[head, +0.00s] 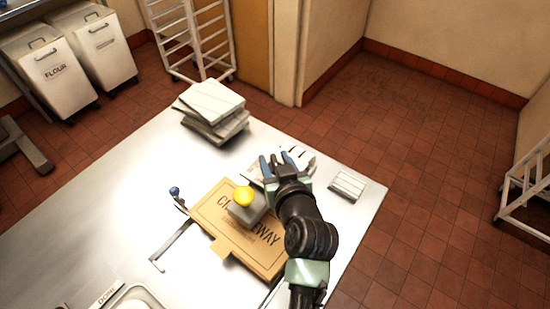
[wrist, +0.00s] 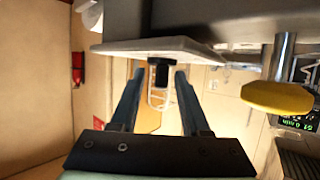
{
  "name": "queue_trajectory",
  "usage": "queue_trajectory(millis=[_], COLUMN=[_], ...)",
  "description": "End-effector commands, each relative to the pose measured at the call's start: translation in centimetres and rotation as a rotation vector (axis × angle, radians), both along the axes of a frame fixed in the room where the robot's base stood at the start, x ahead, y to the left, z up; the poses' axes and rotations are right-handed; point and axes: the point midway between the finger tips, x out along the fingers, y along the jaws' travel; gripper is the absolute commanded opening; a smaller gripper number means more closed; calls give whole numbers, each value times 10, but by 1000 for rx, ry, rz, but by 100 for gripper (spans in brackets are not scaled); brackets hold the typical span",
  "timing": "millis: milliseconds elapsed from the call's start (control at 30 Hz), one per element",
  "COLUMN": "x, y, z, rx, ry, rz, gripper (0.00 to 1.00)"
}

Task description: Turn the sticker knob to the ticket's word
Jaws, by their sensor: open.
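My gripper (head: 275,163) is open above the metal table, at the far side of the brown box, with its blue fingers pointing away. In the wrist view its two fingers (wrist: 161,88) stand on either side of a small black knob-like piece (wrist: 162,75). I cannot tell whether they touch it. The piece sits at the edge of a pale plate (wrist: 120,48) under a grey body. A yellow disc on a metal stem (wrist: 277,98) is to the right, apart from the fingers. No ticket word or sticker can be read.
The brown box (head: 215,215), with partly hidden lettering, lies on the table (head: 110,200). A stack of white boxes (head: 213,108) is behind. A small pale block (head: 347,185) is at right. A dark display (wrist: 298,123) shows green text.

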Motion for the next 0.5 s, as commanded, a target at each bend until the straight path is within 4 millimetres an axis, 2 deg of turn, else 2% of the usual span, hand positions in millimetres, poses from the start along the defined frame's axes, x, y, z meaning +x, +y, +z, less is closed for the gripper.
queue_trajectory(millis=[167, 400, 433, 500], x=[0, 0, 0, 0], y=[0, 0, 0, 0], z=[0, 0, 0, 0], rx=[0, 0, 0, 0], ry=[0, 0, 0, 0], rz=[0, 0, 0, 0], gripper=[46, 3, 0, 0])
